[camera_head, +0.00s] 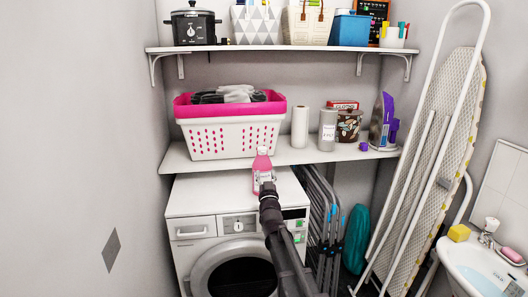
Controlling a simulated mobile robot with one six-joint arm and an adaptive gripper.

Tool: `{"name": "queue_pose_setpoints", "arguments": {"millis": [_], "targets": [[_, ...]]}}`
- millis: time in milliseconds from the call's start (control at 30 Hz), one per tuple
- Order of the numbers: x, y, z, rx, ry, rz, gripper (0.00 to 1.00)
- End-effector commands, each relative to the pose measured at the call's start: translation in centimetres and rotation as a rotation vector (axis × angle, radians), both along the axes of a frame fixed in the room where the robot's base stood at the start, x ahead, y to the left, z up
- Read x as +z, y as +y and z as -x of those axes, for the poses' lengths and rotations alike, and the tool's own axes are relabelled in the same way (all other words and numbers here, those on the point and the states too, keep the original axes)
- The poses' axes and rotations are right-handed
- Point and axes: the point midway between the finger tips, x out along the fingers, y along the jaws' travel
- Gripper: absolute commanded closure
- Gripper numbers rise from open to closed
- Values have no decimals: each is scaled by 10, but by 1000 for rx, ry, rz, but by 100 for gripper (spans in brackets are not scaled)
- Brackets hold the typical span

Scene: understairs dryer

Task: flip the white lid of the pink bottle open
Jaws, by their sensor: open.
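The pink bottle (263,164) stands upright on top of the white dryer (205,196), just below the lower shelf. Its upper part is a paler pink-white, and the lid's exact position is too small to tell. My gripper (266,186) is in front of the bottle, near its lower part, and hides some of it. The gripper is open, with nothing seen held in it. I cannot tell whether it touches the bottle.
The lower shelf (222,165) holds a white and pink laundry basket (229,139), a paper roll (300,128) and several containers close above the dryer. A folded drying rack (322,225) and an ironing board (430,150) stand at right. The dryer top's left side is clear.

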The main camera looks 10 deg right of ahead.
Motion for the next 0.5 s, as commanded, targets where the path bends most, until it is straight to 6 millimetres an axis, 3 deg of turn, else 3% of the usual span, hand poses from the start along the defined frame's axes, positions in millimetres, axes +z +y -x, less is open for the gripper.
{"name": "queue_pose_setpoints", "arguments": {"millis": [500], "targets": [[32,-6,-72,-1,0,1,40]]}}
